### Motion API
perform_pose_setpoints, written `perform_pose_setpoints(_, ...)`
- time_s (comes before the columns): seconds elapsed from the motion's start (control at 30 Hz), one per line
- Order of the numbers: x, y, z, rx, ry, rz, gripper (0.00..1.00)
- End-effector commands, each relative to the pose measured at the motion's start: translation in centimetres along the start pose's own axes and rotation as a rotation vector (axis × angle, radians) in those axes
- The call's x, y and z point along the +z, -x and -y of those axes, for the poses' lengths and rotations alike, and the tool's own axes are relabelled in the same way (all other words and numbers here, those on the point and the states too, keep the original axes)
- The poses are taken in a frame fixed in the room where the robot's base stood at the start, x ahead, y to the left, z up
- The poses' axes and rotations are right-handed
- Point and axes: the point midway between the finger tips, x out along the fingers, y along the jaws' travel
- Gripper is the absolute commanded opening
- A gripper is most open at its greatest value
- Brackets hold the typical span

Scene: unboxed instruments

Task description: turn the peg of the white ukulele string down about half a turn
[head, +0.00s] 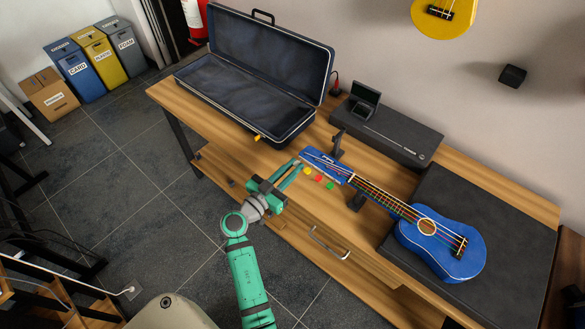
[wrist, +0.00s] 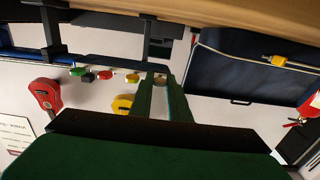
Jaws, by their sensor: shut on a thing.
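The blue ukulele (head: 432,235) lies on the bench, its neck running up and left to a blue headstock (head: 325,164). Green (head: 330,186), red (head: 319,180) and yellow (head: 307,171) pegs stick out along its near edge. My gripper (head: 298,164) is at the headstock's far-left end, past the yellow peg. In the wrist view my fingertips (wrist: 160,80) are shut on a small pale peg (wrist: 160,78), the white string's peg by its place. The red (wrist: 104,75) and yellow (wrist: 132,78) pegs stand left of the fingers there. In the head view my fingers hide the held peg.
An open dark instrument case (head: 240,85) lies behind and left of the headstock. A black stand (head: 338,142) is just behind the headstock, and a dark support (head: 357,201) is by the neck.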

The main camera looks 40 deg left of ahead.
Motion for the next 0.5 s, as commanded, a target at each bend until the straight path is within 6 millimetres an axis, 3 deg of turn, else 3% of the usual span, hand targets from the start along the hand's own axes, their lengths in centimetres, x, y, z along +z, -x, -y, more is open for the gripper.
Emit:
perform_pose_setpoints(0.07, 0.00, 0.00, 0.01, 0.000, 0.000, 0.000, 0.00)
perform_pose_setpoints(0.1, 0.00, 0.00, 0.01, 0.000, 0.001, 0.000, 0.21)
perform_pose_setpoints(0.13, 0.00, 0.00, 0.01, 0.000, 0.001, 0.000, 0.24)
perform_pose_setpoints(0.5, 0.06, 0.45, 0.03, -0.001, 0.001, 0.001, 0.24)
